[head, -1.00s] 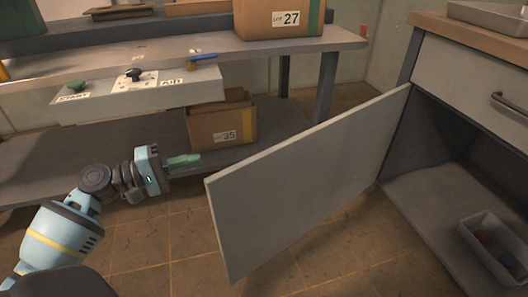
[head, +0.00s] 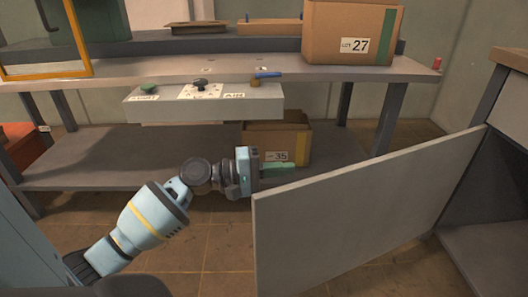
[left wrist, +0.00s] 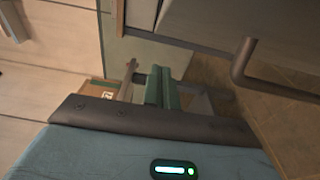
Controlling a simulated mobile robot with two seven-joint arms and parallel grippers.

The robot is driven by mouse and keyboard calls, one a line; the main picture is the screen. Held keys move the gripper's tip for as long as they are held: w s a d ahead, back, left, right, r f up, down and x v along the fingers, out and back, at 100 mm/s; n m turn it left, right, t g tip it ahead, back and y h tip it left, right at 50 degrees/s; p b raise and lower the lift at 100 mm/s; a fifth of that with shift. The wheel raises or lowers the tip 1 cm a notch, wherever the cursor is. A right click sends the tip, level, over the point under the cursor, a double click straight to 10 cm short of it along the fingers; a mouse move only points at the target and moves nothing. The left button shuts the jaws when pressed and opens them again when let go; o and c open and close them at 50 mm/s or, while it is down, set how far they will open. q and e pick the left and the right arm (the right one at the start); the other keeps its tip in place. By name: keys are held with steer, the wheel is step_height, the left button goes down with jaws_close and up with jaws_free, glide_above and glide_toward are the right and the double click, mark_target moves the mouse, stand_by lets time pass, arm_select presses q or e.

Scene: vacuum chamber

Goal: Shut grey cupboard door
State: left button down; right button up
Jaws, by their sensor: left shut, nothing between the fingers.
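The grey cupboard door (head: 350,225) stands wide open, swung out from the cupboard (head: 492,262) at the right edge of the head view. Its free edge points left, toward my left arm. My left gripper (head: 282,167) is shut and empty. Its green fingers show just above and behind the door's top left corner, on the bench side; I cannot tell whether they touch it. In the left wrist view the shut fingers (left wrist: 160,88) are beside a grey panel (left wrist: 210,20) with a dark bar handle (left wrist: 243,65), apparently the door's far face. My right gripper is not in view.
A workbench (head: 200,70) stands behind, with a LOT 27 box (head: 350,30) on top and a control panel (head: 205,105) at its front. A LOT 35 box (head: 275,142) sits on its lower shelf. Brown tiled floor lies clear around the door.

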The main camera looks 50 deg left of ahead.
arm_select(q)
steer(key=shift+s+d, duration=0.25)
steer(key=shift+d, duration=0.8)
steer(key=shift+s+d, duration=0.25)
steer(key=shift+d, duration=0.8)
